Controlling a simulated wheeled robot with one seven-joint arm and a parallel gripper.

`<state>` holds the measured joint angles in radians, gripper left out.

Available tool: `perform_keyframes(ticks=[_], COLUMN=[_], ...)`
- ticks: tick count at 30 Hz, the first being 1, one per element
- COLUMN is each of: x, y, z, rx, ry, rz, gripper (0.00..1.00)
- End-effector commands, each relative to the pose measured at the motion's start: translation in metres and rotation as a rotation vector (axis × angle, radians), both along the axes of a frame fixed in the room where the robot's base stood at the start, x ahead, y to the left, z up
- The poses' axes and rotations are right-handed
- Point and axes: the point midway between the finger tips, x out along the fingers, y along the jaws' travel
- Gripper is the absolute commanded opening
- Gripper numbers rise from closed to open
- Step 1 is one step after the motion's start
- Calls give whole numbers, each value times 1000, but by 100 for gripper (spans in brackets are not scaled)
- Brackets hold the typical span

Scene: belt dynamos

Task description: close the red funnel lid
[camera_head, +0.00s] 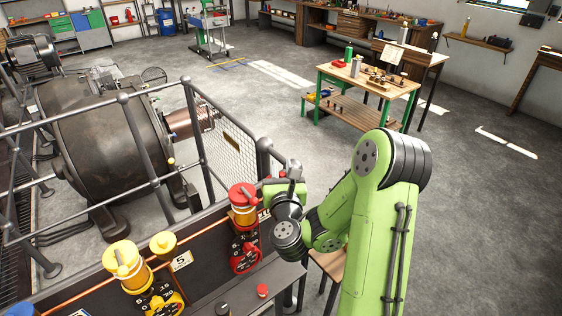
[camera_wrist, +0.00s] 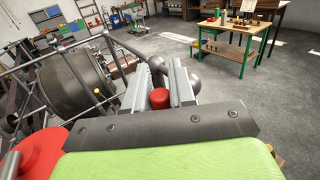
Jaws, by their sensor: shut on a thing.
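A large red rounded shape (camera_wrist: 40,153) shows at the lower left; how the two join is hidden.
A red dial (camera_head: 245,255) is below the funnel. A railing (camera_head: 195,130) guards the dynamo (camera_head: 95,130) behind. A green-legged table (camera_head: 365,80) stands farther back, with clear floor at right.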

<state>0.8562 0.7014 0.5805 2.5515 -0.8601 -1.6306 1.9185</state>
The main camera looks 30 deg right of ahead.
Motion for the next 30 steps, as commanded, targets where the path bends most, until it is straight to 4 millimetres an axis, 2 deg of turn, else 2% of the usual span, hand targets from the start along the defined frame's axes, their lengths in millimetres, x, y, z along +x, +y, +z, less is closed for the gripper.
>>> perform_keyframes(ticks=[18,19,22,23,30], x=[-1,-1,-1,-1,-1], y=[0,0,0,0,0], z=[1,1,1,1,1], rx=[0,0,0,0,0], ry=[-5,-5,-5,-5,-4], rz=[-45,-45,-45,-45,-44], gripper=[0,28,43,46,46])
